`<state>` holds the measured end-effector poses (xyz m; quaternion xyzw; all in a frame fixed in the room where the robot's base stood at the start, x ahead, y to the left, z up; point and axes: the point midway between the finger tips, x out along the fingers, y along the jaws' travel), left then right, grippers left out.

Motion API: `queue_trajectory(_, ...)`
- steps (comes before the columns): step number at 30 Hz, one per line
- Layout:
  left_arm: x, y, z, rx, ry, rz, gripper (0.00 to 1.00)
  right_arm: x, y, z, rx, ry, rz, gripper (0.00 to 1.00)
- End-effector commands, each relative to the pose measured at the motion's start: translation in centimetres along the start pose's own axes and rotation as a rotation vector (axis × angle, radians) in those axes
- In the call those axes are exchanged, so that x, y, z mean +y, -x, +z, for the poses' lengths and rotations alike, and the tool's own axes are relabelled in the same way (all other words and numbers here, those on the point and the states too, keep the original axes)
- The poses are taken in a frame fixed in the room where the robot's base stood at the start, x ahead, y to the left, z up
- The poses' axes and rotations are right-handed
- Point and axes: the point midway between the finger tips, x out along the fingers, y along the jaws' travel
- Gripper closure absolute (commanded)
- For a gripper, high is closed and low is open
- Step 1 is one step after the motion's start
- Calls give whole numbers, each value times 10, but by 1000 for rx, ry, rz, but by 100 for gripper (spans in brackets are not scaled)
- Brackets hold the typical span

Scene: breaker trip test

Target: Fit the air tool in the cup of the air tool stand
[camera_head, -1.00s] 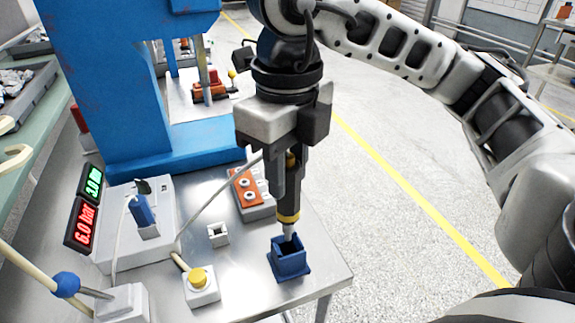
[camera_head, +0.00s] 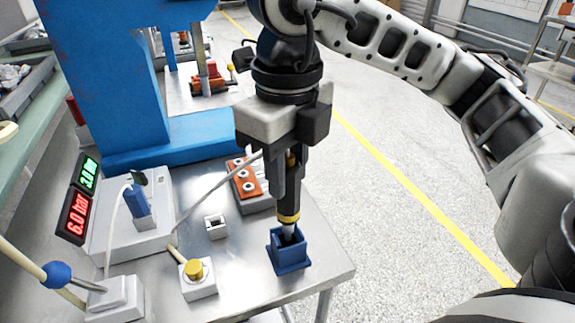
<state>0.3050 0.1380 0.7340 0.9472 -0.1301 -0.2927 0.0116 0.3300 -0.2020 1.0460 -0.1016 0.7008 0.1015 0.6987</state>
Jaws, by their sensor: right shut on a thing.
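The air tool (camera_head: 289,200) is a dark, slim tool with a yellow ring and a grey tip, held upright. My right gripper (camera_head: 290,180) is shut on it. The air tool stand (camera_head: 291,258) is a blue square cup on a wider base near the front right corner of the steel table. The tool's tip is at the mouth of the cup, and its lowest end is hidden by the cup's front wall. I cannot tell how deep it sits. A thin pale hose runs from near the tool down to the left. My left gripper is not in view.
Behind is an orange-topped block (camera_head: 247,182). The blue press frame (camera_head: 130,90) and lit displays (camera_head: 77,216) stand left. The table's right edge is close to the stand.

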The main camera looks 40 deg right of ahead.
Motion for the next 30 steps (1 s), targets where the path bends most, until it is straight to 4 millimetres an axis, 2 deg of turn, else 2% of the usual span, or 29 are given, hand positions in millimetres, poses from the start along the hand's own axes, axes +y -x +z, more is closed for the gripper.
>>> queue_trajectory(30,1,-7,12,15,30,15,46,0,-26,0,-2,0,0,94)
